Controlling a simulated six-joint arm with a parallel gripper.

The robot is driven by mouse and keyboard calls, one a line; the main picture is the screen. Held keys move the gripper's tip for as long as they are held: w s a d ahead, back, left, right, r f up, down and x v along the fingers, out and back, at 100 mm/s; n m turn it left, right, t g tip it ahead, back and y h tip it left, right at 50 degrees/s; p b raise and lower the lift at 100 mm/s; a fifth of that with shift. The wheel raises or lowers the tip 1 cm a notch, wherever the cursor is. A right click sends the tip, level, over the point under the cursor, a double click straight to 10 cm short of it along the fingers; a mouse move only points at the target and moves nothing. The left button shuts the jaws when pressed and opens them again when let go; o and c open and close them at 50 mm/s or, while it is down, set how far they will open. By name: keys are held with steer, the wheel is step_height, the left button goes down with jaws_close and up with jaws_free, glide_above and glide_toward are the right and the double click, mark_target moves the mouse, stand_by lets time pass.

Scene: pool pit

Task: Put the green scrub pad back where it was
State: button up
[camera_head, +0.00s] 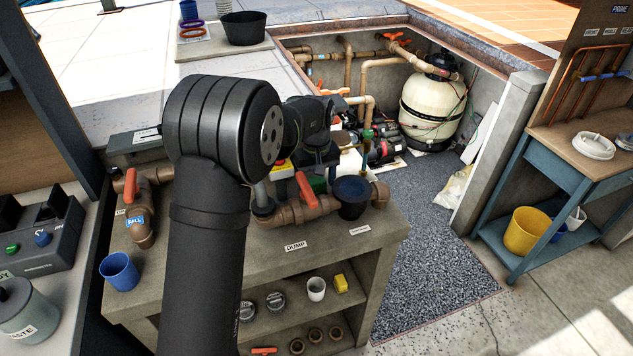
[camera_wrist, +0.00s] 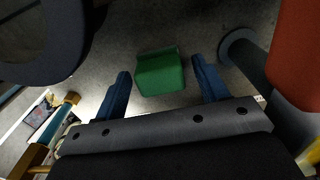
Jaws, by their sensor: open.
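The green scrub pad (camera_wrist: 160,72) lies on the grey bench top (camera_head: 262,238). In the wrist view it is between and just ahead of the blue fingertips of my gripper (camera_wrist: 162,80), with a gap on each side. My gripper is open and holds nothing. In the head view my arm hides most of the gripper, and a small part of the green pad (camera_head: 318,185) shows beneath it, behind the brown pipe. I cannot tell how high the fingertips are above the bench.
A red-orange valve handle (camera_head: 306,189) on a brown pipe stands close in front of the gripper. A blue cup (camera_head: 120,271) stands at the bench's left. Bare bench lies around the DUMP label (camera_head: 295,246).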

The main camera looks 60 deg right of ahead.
mark_target(317, 180)
step_height(317, 180, up, 12)
stand_by(0.4)
steer(key=shift+f, duration=0.2)
step_height(317, 180, down, 13)
steer(key=shift+r, duration=2.85)
steer(key=shift+f, duration=0.1)
